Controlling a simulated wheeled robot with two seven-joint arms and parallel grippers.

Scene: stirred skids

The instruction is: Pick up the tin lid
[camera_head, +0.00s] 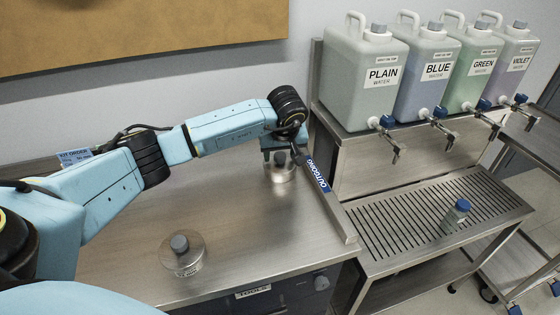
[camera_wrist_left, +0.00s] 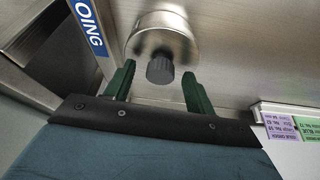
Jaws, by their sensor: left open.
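A round metal tin with a lid (camera_head: 283,174) stands on the steel counter near its right end. Its dark grey lid knob (camera_head: 280,158) shows just below my left gripper (camera_head: 277,152). In the left wrist view the tin lid (camera_wrist_left: 178,35) is ahead, and its knob (camera_wrist_left: 160,68) appears between the green fingertips of my open left gripper (camera_wrist_left: 158,73). I see a gap on both sides of the knob and no contact. The depth is hard to judge. A second similar lidded tin (camera_head: 182,252) stands at the counter's front. My right gripper is out of view.
A raised metal edge with a blue OUTGOING label (camera_head: 319,174) runs just right of the near tin. Several water jugs (camera_head: 366,75) with taps stand on a shelf beyond. A small blue-capped bottle (camera_head: 456,215) stands on the slotted tray (camera_head: 400,250). The counter between the tins is clear.

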